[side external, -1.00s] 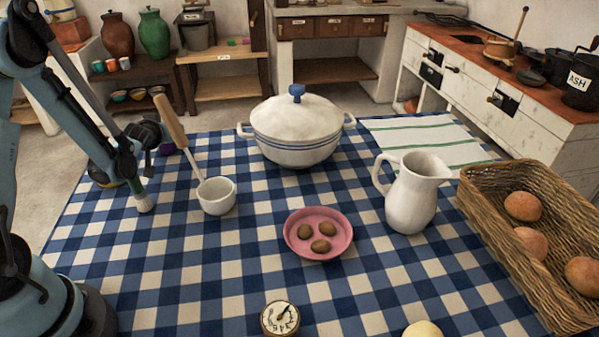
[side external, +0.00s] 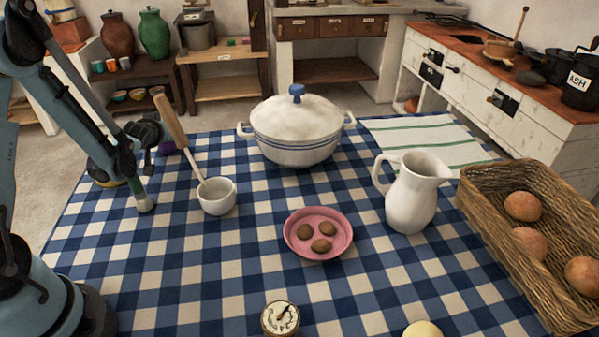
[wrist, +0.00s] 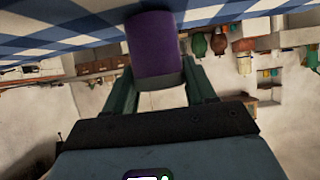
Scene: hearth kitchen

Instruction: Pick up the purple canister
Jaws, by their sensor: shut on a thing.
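The purple canister (wrist: 153,43) is a plain cylinder in the wrist view. It sits between the dark green fingers of my gripper (wrist: 155,84), which is shut on it at the dark-banded end. In the side view only a small purple patch of the canister (side external: 167,147) shows at the table's far left edge, behind my arm and the wooden-handled tool. I cannot tell whether the canister touches the cloth.
A white cup (side external: 217,197) with a wooden-handled tool stands close to my arm. Beyond are a lidded white pot (side external: 297,135), a pink dish (side external: 319,233), a white jug (side external: 412,195) and a bread basket (side external: 560,215). The front-left checked cloth (side external: 185,270) is clear.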

